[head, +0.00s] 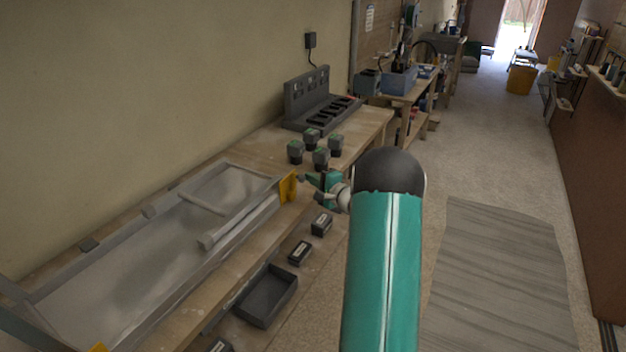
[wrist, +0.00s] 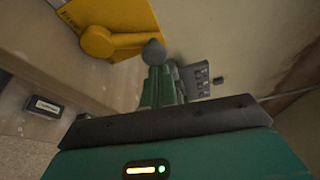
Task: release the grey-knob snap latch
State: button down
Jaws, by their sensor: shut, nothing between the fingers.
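The snap latch is a yellow plate (wrist: 78,18) with a yellow lever that runs right from a round pivot to a grey knob (wrist: 153,52). In the head view the yellow latch (head: 288,187) sits at the right end of a long grey tray-like frame (head: 215,233) on the bench. My gripper (head: 306,178) is just right of the latch there. In the wrist view its teal fingers (wrist: 158,70) are shut and empty, with their tips right by the knob. Whether they touch it I cannot tell. The knob is not clear in the head view.
Several dark blocks with green tops (head: 321,157) stand on the bench behind my gripper, before a dark charger rack (head: 322,105). An open dark bin (head: 266,296) and small labelled boxes (head: 299,252) line the bench's front. Floor at right is open.

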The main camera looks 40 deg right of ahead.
jog(key=shift+a+r+n, duration=0.1)
jog(key=shift+a+n, duration=0.05)
jog(key=shift+n, duration=0.25)
jog(key=shift+s+a+r+n+t, duration=0.2)
jog(key=shift+a+n+t, duration=0.15)
jog(key=shift+n, duration=0.25)
jog(key=shift+s+a+r+n+t, duration=0.15)
jog(key=shift+a+n+t, duration=0.1)
jog(key=shift+a+n, duration=0.25)
jog(key=n, duration=0.1)
jog(key=a+n, duration=0.1)
jog(key=n, duration=0.1)
jog(key=a+n+t, duration=0.1)
jog(key=shift+s+r, duration=0.2)
jog(key=shift+s, duration=0.15)
jog(key=shift+s+a+n+y, duration=0.2)
jog(key=shift+a+n+y, duration=0.1)
jog(key=shift+a, duration=0.25)
jog(key=shift+d+r, duration=0.2)
jog(key=shift+d, duration=0.2)
jog(key=s+d, duration=0.3)
jog(key=s, duration=0.6)
